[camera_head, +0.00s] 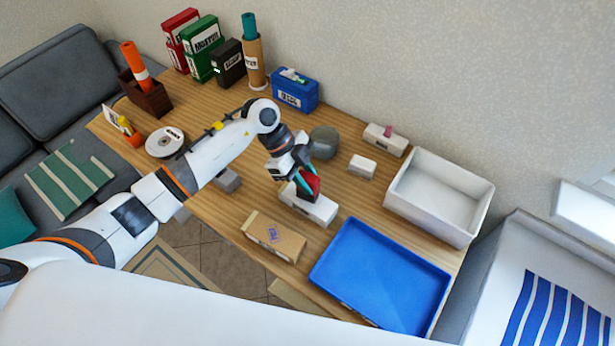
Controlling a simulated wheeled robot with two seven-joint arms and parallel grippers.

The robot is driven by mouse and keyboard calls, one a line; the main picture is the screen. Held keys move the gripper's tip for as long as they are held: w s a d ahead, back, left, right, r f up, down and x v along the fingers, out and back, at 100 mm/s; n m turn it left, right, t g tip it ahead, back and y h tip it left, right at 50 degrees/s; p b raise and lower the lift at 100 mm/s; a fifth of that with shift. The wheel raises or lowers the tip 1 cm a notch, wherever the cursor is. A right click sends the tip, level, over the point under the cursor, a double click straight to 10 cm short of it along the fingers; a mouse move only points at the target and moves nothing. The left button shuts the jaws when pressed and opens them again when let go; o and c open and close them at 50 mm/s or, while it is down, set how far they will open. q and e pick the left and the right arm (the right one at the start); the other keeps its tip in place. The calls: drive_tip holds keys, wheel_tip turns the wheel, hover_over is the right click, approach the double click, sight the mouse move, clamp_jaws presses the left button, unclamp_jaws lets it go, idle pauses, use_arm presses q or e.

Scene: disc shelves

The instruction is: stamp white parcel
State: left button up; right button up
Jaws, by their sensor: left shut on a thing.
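A white parcel (318,211) lies on the wooden table near the middle. My left gripper (306,180) is shut on a red and dark block, which looks like a stamp (311,186), over the parcel's top. The stamp's lower end is at or just above the parcel; I cannot tell whether they touch. The gripper covers part of the parcel's top, and no mark shows on the visible part. A brown parcel (263,238) with a purple-blue mark on top lies in front. My right gripper is not in view.
A blue tray (345,277) and an empty white bin (464,232) stand at the right. Small white boxes (362,167) and a grey round object (323,143) lie behind the parcel. Binders (203,50), a tube (254,60) and a blue box (296,98) line the back.

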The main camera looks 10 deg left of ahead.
use_arm(q)
drive_tip(key=shift+f, duration=0.45)
idle(0.3)
drive_tip(key=shift+s+f, duration=0.1)
drive_tip(key=shift+f, duration=0.05)
idle(1.4)
wheel_tip(320, 180, up, 7)
drive_tip(key=p, duration=0.7)
idle(0.9)
